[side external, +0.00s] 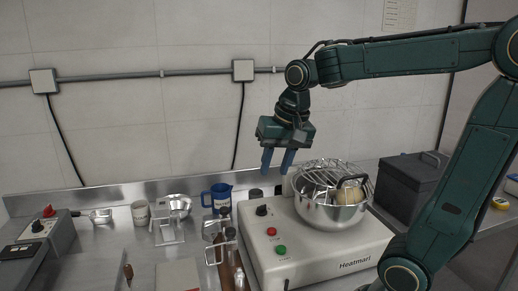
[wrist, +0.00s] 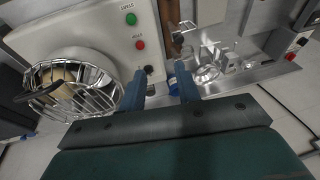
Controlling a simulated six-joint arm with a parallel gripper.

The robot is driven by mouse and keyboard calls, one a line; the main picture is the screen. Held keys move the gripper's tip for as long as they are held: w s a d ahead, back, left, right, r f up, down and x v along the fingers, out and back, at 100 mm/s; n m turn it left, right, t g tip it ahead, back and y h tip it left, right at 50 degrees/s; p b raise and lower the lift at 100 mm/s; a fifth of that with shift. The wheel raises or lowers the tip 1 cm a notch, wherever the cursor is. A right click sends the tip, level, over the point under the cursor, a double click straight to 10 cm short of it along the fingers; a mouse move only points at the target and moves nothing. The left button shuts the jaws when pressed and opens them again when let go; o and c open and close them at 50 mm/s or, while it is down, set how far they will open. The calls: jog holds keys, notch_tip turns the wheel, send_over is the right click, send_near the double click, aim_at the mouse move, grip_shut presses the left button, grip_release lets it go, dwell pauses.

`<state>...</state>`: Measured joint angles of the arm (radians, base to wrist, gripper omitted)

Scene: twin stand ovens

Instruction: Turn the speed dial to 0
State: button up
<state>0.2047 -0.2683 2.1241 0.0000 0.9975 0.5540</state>
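A white hot-plate unit (side external: 340,254) stands on the steel bench below my gripper. A black dial (side external: 262,210) sits on its top near the back left corner, with a red and a green button in front of it. The dial also shows in the wrist view (wrist: 148,70), just ahead of the left finger. Its markings are too small to read, and I cannot tell whether it is the speed dial. My gripper (side external: 275,170) is open and empty, with its blue fingers apart above the back left of the unit. It touches nothing.
A metal bowl (side external: 334,213) with a wire rack stands on the unit. A second device (side external: 46,238) with a red knob is at far left. A dark grey box (side external: 406,189) stands at right.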

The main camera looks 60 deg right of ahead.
jog(key=w+d+f+m+g, duration=0.2)
jog(key=w+d+f+m, duration=0.1)
jog(key=w+d+m, duration=0.35)
jog(key=m+g, duration=0.1)
jog(key=m, duration=0.5)
send_over(262, 206)
notch_tip(262, 206, down, 6)
jog(key=shift+y, duration=0.4)
jog(key=shift+f, duration=0.15)
jog(key=shift+f, duration=6.8)
jog(key=shift+c, duration=0.4)
grip_shut()
